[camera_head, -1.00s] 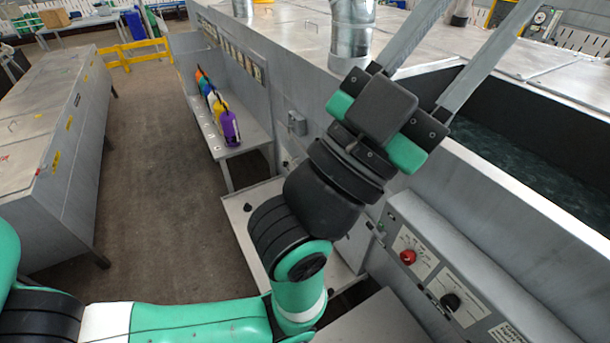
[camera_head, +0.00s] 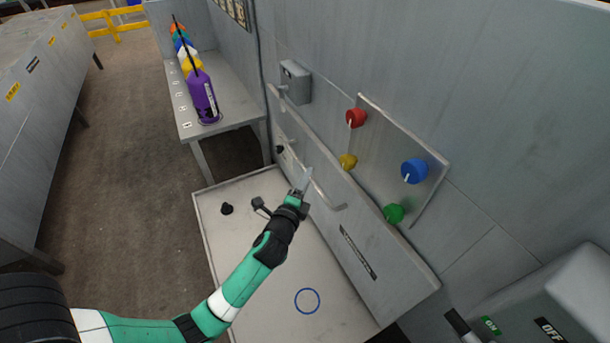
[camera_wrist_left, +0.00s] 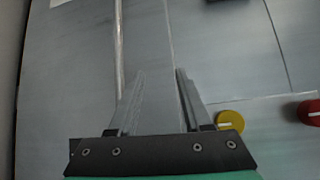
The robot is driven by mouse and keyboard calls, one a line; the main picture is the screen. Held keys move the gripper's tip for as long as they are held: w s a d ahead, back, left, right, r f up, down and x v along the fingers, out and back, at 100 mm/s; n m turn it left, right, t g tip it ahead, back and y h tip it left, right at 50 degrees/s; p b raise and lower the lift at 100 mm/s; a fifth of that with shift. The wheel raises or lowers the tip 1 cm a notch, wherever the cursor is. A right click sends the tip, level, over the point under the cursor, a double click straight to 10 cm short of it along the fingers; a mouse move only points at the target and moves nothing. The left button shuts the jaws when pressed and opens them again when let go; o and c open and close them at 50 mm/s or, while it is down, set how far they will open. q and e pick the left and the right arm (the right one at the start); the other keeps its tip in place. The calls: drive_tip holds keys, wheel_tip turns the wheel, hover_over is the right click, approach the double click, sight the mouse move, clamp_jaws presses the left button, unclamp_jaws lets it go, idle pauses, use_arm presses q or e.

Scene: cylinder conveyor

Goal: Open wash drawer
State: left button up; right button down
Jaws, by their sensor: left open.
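A grey drawer front (camera_head: 385,262) with a dark label runs along the wall. The label is too small to read, so I cannot confirm it is the wash drawer. A pale bar handle (camera_head: 328,197) is on its upper part. My left gripper (camera_head: 305,181) is at the near-left end of this handle; contact is not clear. In the left wrist view, the left gripper (camera_wrist_left: 158,95) has its two fingers apart, with nothing clearly between them. A pale vertical strip (camera_wrist_left: 119,45) lies beyond the left finger; I cannot tell whether it is the handle or an edge. My right gripper is out of view.
Red (camera_head: 356,118), yellow (camera_head: 348,161), blue (camera_head: 414,171) and green (camera_head: 394,213) knobs sit on a wall panel above the drawer. A pale tray surface (camera_head: 250,285) lies below. A purple bottle (camera_head: 203,97) heads a row on a side bench (camera_head: 228,112). An ON/OFF box (camera_head: 570,300) stands lower right.

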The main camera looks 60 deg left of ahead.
use_arm(q)
drive_tip(key=s+f+g+b, duration=0.1)
drive_tip(key=s+f+b, duration=0.15)
drive_tip(key=f, duration=0.45)
drive_tip(key=shift+n, duration=0.3)
drive_tip(key=b+x, duration=0.1)
drive_tip(key=x, duration=0.6)
drive_tip(key=r+b+x, duration=0.1)
drive_tip(key=x, duration=0.3)
drive_tip(key=shift+s+a+b, duration=0.2)
drive_tip(key=shift+a+b, duration=0.05)
drive_tip(key=shift+b, duration=0.05)
drive_tip(key=shift+w+a, duration=0.2)
drive_tip(key=shift+a, duration=0.05)
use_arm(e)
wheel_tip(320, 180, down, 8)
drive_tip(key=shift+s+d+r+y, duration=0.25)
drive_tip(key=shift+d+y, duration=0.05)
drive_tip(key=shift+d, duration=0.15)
use_arm(q)
clamp_jaws()
